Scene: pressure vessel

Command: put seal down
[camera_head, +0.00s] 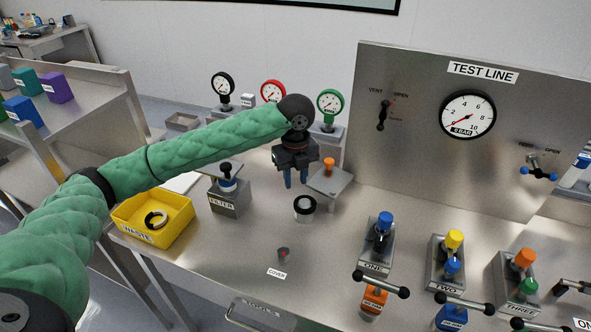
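My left gripper (295,182) hangs over the middle of the steel table, fingers pointing down. Its two blue fingertips are apart, with nothing visible between them. A black ring and a pale ring (156,220) lie in the yellow WASTE bin (180,213) at the left. My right gripper is not in view.
The FILTER block (229,203) stands left of the gripper, and a small plate with an orange knob (329,180) close right. Gauges (272,92) stand behind. Valve blocks (376,245) crowd the right. The table around the COVER label (276,273) is mostly clear.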

